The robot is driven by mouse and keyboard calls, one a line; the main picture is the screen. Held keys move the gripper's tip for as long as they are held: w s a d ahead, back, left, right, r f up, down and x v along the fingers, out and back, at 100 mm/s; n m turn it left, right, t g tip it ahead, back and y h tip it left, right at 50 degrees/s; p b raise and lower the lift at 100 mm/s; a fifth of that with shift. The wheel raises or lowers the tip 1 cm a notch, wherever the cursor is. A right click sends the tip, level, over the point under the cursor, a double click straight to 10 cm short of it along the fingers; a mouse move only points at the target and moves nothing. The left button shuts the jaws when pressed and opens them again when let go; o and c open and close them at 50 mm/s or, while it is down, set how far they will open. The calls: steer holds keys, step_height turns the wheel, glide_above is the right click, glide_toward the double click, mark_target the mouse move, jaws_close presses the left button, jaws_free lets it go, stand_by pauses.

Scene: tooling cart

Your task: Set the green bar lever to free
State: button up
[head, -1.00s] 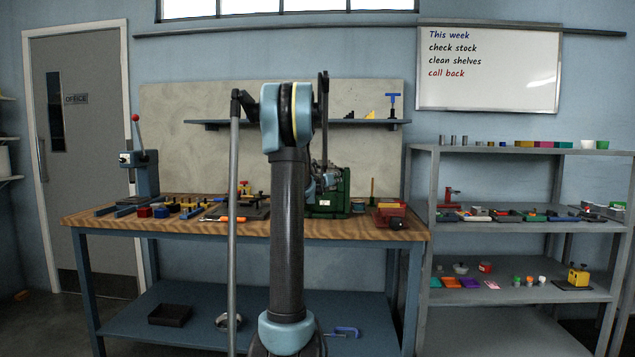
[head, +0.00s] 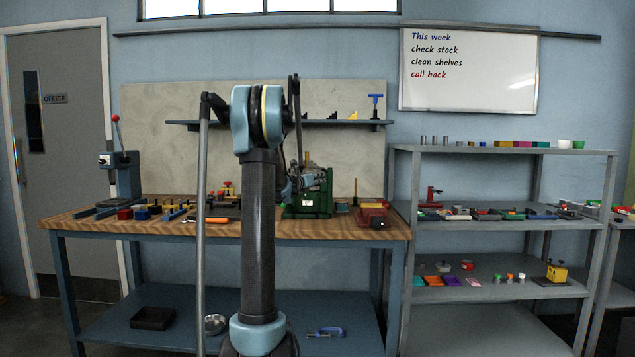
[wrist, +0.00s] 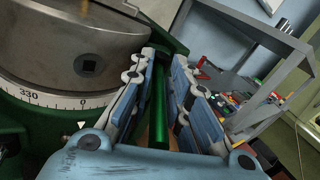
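The green bar lever (wrist: 160,118) is a glossy green rod lying between the two fingers of my gripper (wrist: 167,75) in the wrist view. The fingers stand close on either side of it and look shut on it. The exact contact at the fingertips is hard to see. Left of the fingers is a grey metal drum with a square socket above a white degree scale (wrist: 55,98) reading 330 and 0, on a green body. In the head view the green machine (head: 308,202) stands on the bench, partly behind my arm, which hides the lever.
The wooden bench (head: 85,217) holds a lever press (head: 122,172) at the left, several coloured blocks, and a red device (head: 372,216) right of the machine. A grey shelf unit (head: 505,222) with small parts stands to the right.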

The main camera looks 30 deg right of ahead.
steer(key=shift+w+a+f, duration=0.1)
steer(key=shift+f, duration=0.05)
steer(key=shift+a, duration=0.15)
steer(key=v, duration=1.1)
steer(key=shift+a, duration=0.3)
